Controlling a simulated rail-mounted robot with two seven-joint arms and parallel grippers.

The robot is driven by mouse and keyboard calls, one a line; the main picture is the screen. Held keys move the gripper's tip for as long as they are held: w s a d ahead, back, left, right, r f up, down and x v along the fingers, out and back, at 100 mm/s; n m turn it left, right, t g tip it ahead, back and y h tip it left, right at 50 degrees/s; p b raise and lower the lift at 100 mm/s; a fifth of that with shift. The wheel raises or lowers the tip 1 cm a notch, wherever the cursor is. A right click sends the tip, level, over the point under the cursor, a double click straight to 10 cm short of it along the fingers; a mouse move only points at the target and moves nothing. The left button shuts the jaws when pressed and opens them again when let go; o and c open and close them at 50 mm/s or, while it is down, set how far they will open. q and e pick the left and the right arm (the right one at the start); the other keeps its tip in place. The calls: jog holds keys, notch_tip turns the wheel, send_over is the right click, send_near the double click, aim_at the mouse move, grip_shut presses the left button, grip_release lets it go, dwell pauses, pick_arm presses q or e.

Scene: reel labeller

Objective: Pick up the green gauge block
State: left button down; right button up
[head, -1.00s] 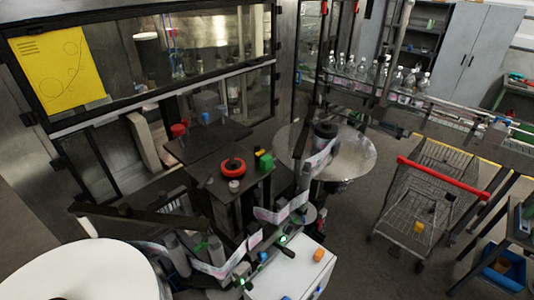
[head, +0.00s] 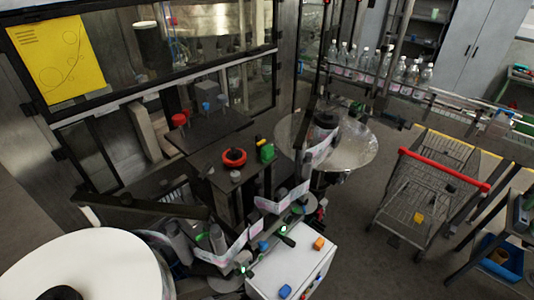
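A small green block (head: 267,153) stands on the dark top plate of the labelling machine, near the plate's right corner. It is the green thing on that plate that fits the gauge block, though it is small and its exact shape is hard to tell. A small yellow and dark thing (head: 260,142) is right behind it. A red ring with a dark centre (head: 234,155) lies to its left, apart from it. Nothing of mine touches the green block. Neither my left nor my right gripper shows in the head view.
A white reel disc (head: 90,265) fills the lower left. A grey round disc (head: 355,147) is right of the plate. A white cabinet (head: 290,265) with an orange block (head: 318,243) and a blue block (head: 285,291) is in front. A cart (head: 430,195) stands right on open floor.

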pick_arm(q)
jog(key=c, duration=1.8)
grip_release()
jog(key=o, duration=1.4)
